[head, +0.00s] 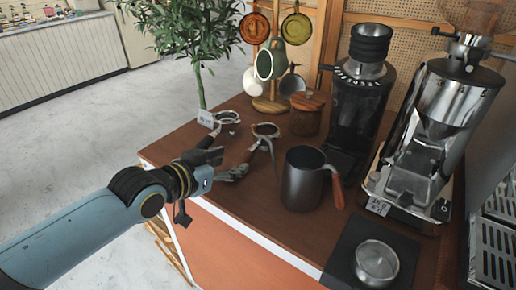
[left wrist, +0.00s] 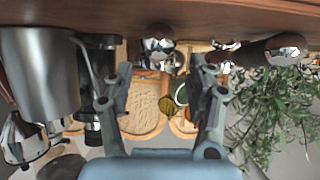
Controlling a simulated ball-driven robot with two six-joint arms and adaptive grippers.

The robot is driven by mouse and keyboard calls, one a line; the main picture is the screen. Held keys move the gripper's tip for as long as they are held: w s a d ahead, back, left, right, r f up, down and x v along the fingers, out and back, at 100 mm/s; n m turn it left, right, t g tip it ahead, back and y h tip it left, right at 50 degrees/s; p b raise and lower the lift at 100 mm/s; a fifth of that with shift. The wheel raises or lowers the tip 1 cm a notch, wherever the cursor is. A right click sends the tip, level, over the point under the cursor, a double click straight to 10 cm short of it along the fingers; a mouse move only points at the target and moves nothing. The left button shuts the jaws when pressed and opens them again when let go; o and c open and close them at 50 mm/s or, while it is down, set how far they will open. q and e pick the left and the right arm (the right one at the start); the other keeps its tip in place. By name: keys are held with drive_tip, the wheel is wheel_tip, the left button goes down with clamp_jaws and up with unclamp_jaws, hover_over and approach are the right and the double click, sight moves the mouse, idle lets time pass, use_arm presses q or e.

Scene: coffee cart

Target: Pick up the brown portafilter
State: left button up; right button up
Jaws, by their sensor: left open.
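Two portafilters lie on the wooden counter. One, with a metal ring head (head: 266,130), has a brownish handle pointing toward my left gripper (head: 222,165). The other portafilter (head: 228,117) lies farther left, its handle partly behind the gripper. In the left wrist view, the first one's shiny handle end (left wrist: 158,45) shows between the fingers, ahead of them. The other's brown handle with a metal cap (left wrist: 285,48) shows outside the fingers at right. My left gripper is open and empty at the counter's front edge. I cannot tell whether it touches a handle. My right gripper is out of view.
A dark pitcher (head: 302,182) with a brown handle stands right of the gripper. Behind are a wooden jar (head: 307,115), a mug stand (head: 268,104) and a black grinder (head: 358,100).

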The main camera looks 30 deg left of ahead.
sight(238, 161)
use_arm(q)
drive_tip(key=x, duration=0.5)
drive_tip(key=shift+d+f, duration=0.1)
drive_tip(key=shift+f, duration=0.05)
clamp_jaws()
